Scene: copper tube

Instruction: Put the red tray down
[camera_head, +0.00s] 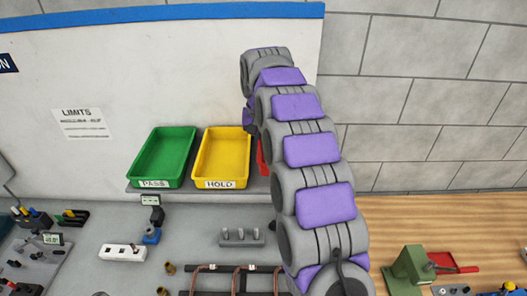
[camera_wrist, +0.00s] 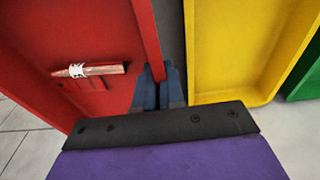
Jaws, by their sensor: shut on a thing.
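The red tray (camera_wrist: 95,42) fills the left of the wrist view, and a copper-coloured tube (camera_wrist: 90,69) with a white tag lies in it. My gripper (camera_wrist: 156,80) is shut on the tray's side wall, on the side facing the yellow tray. In the head view only a sliver of the red tray (camera_head: 262,160) shows, right of the yellow tray; my arm hides the rest and my gripper. I cannot tell whether the red tray touches the shelf.
The yellow HOLD tray (camera_head: 221,156) and green PASS tray (camera_head: 163,156) stand side by side on a grey shelf (camera_head: 200,190) against the white board. A workbench (camera_head: 190,230) with tools lies in front. A green vise (camera_head: 412,266) stands at right.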

